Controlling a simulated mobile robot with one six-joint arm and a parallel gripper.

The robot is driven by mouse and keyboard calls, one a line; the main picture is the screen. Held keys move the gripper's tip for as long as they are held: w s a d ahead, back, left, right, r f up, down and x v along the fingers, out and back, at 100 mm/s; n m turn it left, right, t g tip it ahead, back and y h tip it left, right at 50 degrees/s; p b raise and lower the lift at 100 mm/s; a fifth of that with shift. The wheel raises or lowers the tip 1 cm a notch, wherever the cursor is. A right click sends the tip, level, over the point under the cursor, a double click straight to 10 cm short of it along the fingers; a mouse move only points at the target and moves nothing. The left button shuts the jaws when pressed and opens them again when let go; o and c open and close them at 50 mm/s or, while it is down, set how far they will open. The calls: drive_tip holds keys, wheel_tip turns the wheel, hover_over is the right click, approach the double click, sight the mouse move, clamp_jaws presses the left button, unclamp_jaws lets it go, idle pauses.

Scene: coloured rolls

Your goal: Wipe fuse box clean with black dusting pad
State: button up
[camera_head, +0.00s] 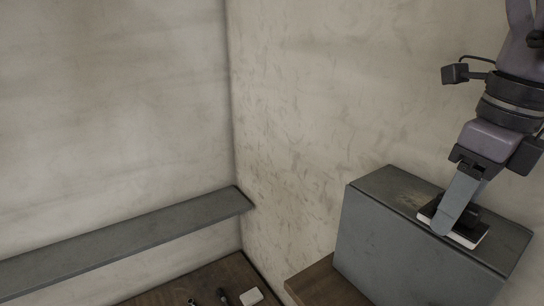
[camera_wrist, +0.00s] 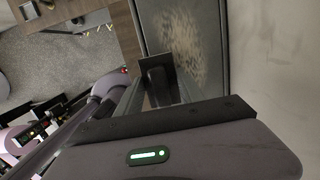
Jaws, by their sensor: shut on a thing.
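The fuse box (camera_head: 400,245) is a grey box by the right wall. A pale dusty patch (camera_head: 409,199) marks its top; the wrist view shows the patch (camera_wrist: 187,42) as a mottled pale area. My gripper (camera_head: 453,215) is above the right part of the box top, pointing down, shut on the black dusting pad (camera_head: 482,228), which has a pale underside. The pad lies at or just above the top, right of the dusty patch; I cannot tell whether it touches. In the wrist view the pad (camera_wrist: 157,84) is dark and partly hidden by my gripper.
The box stands by a brown wooden surface (camera_head: 322,284). A grey shelf (camera_head: 120,238) runs along the left wall. Below it, a wooden top (camera_head: 205,281) holds a small white block (camera_head: 251,297) and dark small items. Walls rise close behind the box; the space left of it is open.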

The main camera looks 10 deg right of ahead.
drive_tip(key=shift+f+b, duration=0.55)
drive_tip(key=shift+f, duration=0.15)
drive_tip(key=shift+w+d+r+p, duration=0.1)
drive_tip(key=shift+w+d+p, duration=0.25)
drive_tip(key=shift+d, duration=0.3)
drive_tip(key=shift+w+d+r+p, duration=0.1)
drive_tip(key=shift+w+d+p, duration=0.1)
drive_tip(key=shift+d+p, duration=0.3)
drive_tip(key=shift+w+d+f, duration=0.1)
drive_tip(key=shift+w+d, duration=0.15)
drive_tip(key=shift+d, duration=0.4)
drive_tip(key=shift+w+d+f, duration=0.1)
drive_tip(key=shift+w+d, duration=0.1)
drive_tip(key=shift+d, duration=0.45)
drive_tip(key=shift+w+d+f, duration=0.1)
drive_tip(key=shift+w+d, duration=0.15)
drive_tip(key=shift+d, duration=0.4)
drive_tip(key=shift+r, duration=0.1)
